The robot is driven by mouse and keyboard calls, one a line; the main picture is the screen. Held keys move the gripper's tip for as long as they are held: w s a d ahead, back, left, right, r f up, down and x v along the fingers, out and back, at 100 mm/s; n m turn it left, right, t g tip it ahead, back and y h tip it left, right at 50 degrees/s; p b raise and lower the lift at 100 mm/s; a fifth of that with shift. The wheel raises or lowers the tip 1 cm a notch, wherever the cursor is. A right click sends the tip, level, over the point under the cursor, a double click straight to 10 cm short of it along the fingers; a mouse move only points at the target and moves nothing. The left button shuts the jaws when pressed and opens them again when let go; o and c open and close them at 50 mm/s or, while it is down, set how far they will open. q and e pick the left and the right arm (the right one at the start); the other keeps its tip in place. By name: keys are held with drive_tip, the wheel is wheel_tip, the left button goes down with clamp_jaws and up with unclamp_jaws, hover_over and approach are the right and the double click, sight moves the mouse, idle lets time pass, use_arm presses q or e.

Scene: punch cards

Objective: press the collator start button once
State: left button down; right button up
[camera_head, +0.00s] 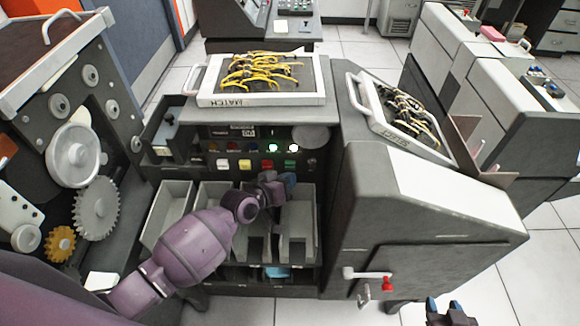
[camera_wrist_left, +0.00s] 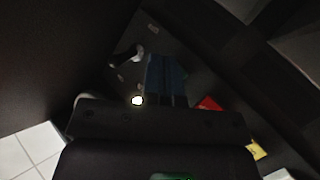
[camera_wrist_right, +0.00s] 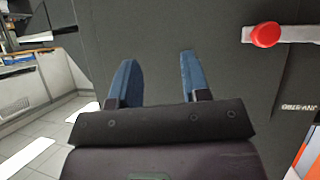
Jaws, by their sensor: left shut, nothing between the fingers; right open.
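The collator's control panel (camera_head: 232,146) is in the middle of the head view. Its lower row has a white button (camera_head: 223,164), a yellow button (camera_head: 245,164), a red button (camera_head: 267,164) and a green button (camera_head: 290,165). No readable label tells which is start. My left gripper (camera_head: 289,180) is shut and empty, its blue fingertips just below the green button; I cannot tell if they touch. In the left wrist view the shut fingers (camera_wrist_left: 166,75) are close to the dark panel, near the red button (camera_wrist_left: 208,103). My right gripper (camera_wrist_right: 158,78) is open and empty.
Lit lamps (camera_head: 273,147) sit above the buttons. Grey card pockets (camera_head: 170,215) are below. A lever with a red knob (camera_head: 387,284) is on the front right; the knob also shows in the right wrist view (camera_wrist_right: 265,34). Trays of yellow wires (camera_head: 262,99) lie on top.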

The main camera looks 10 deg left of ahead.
drive_tip(key=shift+w+r, duration=0.15)
drive_tip(key=shift+w, duration=0.1)
drive_tip(key=shift+s, duration=0.15)
drive_tip(key=shift+s+f, duration=0.45)
use_arm(q)
drive_tip(key=shift+w, duration=0.15)
use_arm(e)
drive_tip(key=shift+w+r, duration=0.1)
drive_tip(key=shift+w, duration=0.1)
use_arm(q)
drive_tip(key=shift+w+a, duration=0.1)
drive_tip(key=shift+w, duration=0.15)
use_arm(e)
drive_tip(key=shift+w+r, duration=0.15)
drive_tip(key=shift+w, duration=0.2)
drive_tip(key=shift+s, duration=0.2)
